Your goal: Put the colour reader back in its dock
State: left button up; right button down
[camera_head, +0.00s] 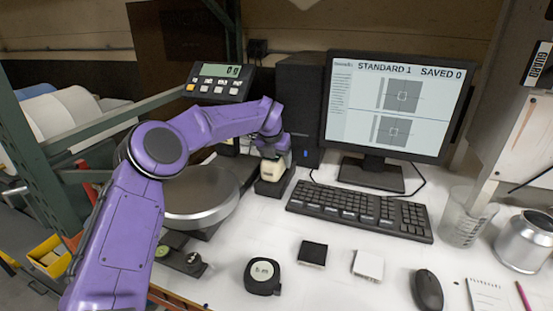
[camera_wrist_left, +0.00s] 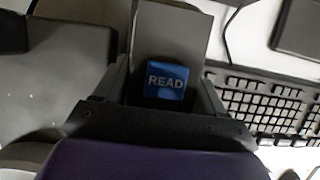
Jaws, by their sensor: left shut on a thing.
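The colour reader (camera_head: 273,170) is a cream and dark device standing upright just left of the keyboard. Its blue READ button (camera_wrist_left: 166,82) faces up in the left wrist view, on a dark grey body. My left gripper (camera_head: 272,148) is shut on the upper part of the reader from above, with a finger on each side. A dark block (camera_head: 270,188), seemingly the dock, is directly under the reader. I cannot tell whether the reader is fully seated in it or just above it. My right gripper is not in view.
A keyboard (camera_head: 360,211) lies close to the right of the reader, and a round metal scale pan (camera_head: 200,197) is to its left. A black computer tower (camera_head: 299,105) and a monitor (camera_head: 395,105) stand behind. A tape measure (camera_head: 262,276) and small tiles lie in front.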

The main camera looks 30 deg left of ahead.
pick_arm(q)
jog(key=o, duration=1.7)
jog(key=shift+o, duration=0.2)
jog(key=shift+r, duration=0.35)
jog(key=b+v, duration=0.1)
jog(key=v, duration=1)
jog(key=shift+s+d+r, duration=0.1)
jog(key=shift+s+r, duration=0.1)
jog(key=shift+s, duration=0.1)
